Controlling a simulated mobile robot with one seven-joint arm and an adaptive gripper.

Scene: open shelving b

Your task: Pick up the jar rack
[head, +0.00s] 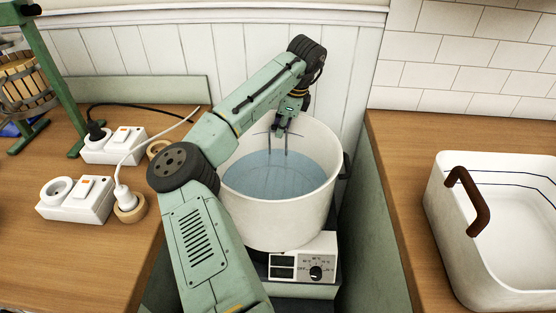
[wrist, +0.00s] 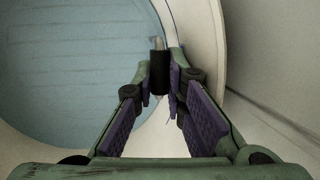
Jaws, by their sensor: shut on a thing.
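The jar rack (head: 286,147) shows as thin dark wires rising from the water in a large white pot (head: 276,222). Its lower part is faint under the water. My gripper (head: 282,128) is over the pot, near its back rim, with the wires just below it. In the wrist view my gripper (wrist: 163,80) is shut on the rack's dark handle grip (wrist: 159,73), which has pale metal at its ends. The rest of the rack cannot be made out in that view.
The pot stands on a white unit with a dial (head: 316,272), between two wooden counters. The left counter holds white socket boxes (head: 75,199) with cables. The right counter holds a white basin with a brown handle (head: 468,200). A tiled and panelled wall is close behind.

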